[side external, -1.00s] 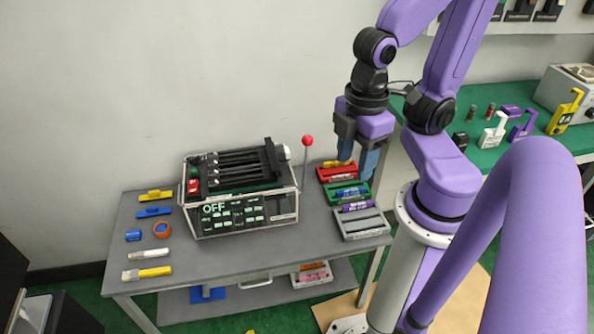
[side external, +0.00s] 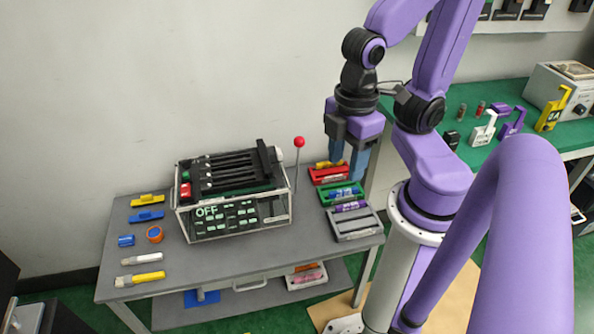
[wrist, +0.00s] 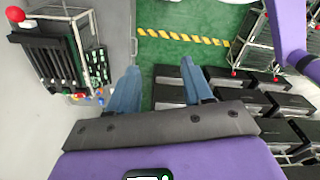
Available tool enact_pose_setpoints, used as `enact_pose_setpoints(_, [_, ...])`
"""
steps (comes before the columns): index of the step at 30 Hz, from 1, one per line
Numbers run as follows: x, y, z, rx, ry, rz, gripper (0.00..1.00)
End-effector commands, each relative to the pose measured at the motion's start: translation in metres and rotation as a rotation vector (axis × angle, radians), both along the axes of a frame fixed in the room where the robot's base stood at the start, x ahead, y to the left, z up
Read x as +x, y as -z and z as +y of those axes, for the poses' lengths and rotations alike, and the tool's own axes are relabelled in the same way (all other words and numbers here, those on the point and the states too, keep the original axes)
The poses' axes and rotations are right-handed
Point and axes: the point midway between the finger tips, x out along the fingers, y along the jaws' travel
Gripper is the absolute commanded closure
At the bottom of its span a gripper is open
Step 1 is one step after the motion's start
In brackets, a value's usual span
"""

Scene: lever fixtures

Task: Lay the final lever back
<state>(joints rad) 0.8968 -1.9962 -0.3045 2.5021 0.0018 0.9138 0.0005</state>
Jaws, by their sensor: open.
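A lever with a red ball knob (side external: 299,142) stands upright on a thin rod at the right end of the machine (side external: 233,190). The red ball also shows at the upper left corner of the wrist view (wrist: 15,14). The machine has a row of black levers (side external: 235,170) lying along its top, and its front panel reads OFF. My gripper (side external: 346,164) is open and empty, to the right of the red-knobbed lever and apart from it. Its blue fingers show spread apart in the wrist view (wrist: 160,88), with nothing between them.
Red (side external: 328,175), green (side external: 327,198) and grey (side external: 357,226) trays stand to the right of the machine. Small items, including a yellow-handled tool (side external: 140,279), lie at the left of the grey table (side external: 195,262). A wall is behind.

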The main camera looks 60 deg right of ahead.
Motion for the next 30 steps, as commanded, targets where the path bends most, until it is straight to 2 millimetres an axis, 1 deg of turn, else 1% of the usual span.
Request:
enact_pose_setpoints(2, [0.0,0.0,0.0,0.0,0.0,0.0,0.5])
enact_pose_setpoints(3, [0.0,0.0,0.0,0.0,0.0,0.0,0.43])
enact_pose_setpoints(4, [0.0,0.0,0.0,-0.001,0.0,0.0,0.39])
enact_pose_setpoints(8, [0.002,0.006,0.0,-0.041,-0.004,0.006,0.39])
enact_pose_setpoints(11, [0.006,0.018,-0.002,-0.122,-0.014,0.011,0.39])
enact_pose_setpoints(17, [0.017,0.051,-0.009,-0.364,-0.052,0.009,0.39])
enact_pose_setpoints(21, [0.026,0.072,-0.015,-0.531,-0.087,-0.009,0.39])
enact_pose_setpoints(30, [0.044,0.113,-0.032,-0.869,-0.197,-0.085,0.39])
